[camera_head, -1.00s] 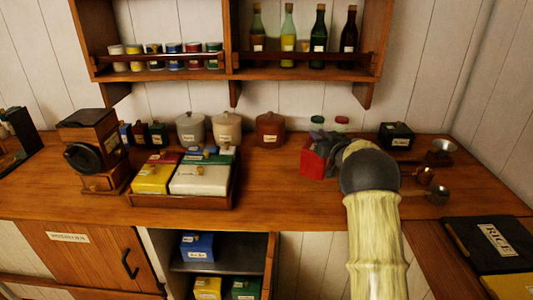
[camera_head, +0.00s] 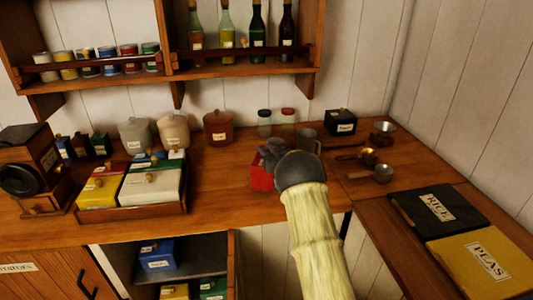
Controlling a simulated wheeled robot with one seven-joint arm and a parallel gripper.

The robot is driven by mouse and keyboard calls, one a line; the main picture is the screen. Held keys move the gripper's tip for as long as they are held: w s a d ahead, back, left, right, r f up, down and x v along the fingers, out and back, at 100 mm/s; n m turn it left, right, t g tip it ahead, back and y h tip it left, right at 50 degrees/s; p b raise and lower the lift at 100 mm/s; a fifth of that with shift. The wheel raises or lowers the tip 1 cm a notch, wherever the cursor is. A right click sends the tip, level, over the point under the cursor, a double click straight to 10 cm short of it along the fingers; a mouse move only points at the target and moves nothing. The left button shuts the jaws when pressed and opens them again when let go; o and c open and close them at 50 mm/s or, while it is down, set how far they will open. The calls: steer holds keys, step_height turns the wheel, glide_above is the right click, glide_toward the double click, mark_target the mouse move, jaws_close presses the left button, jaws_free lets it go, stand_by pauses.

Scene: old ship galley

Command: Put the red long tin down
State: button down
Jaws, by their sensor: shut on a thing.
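The red long tin (camera_head: 261,180) is in the head view, over the wooden counter (camera_head: 225,185) right of the tray of boxes. Only part of its red side shows; my gripper and arm hide the rest. My gripper (camera_head: 268,158) is shut on the red long tin, at its upper part. I cannot tell whether the tin's underside touches the counter.
Small metal scoops (camera_head: 378,173) and a black box (camera_head: 341,122) are to the right. A tray (camera_head: 147,211) of boxes is left. Bare counter lies between tray and tin.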

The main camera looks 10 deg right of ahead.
steer(key=shift+f, duration=0.55)
steer(key=c, duration=1.3)
jaws_free()
steer(key=shift+f, duration=0.15)
steer(key=b+v, duration=0.2)
steer(key=v, duration=1)
steer(key=shift+d, duration=0.1)
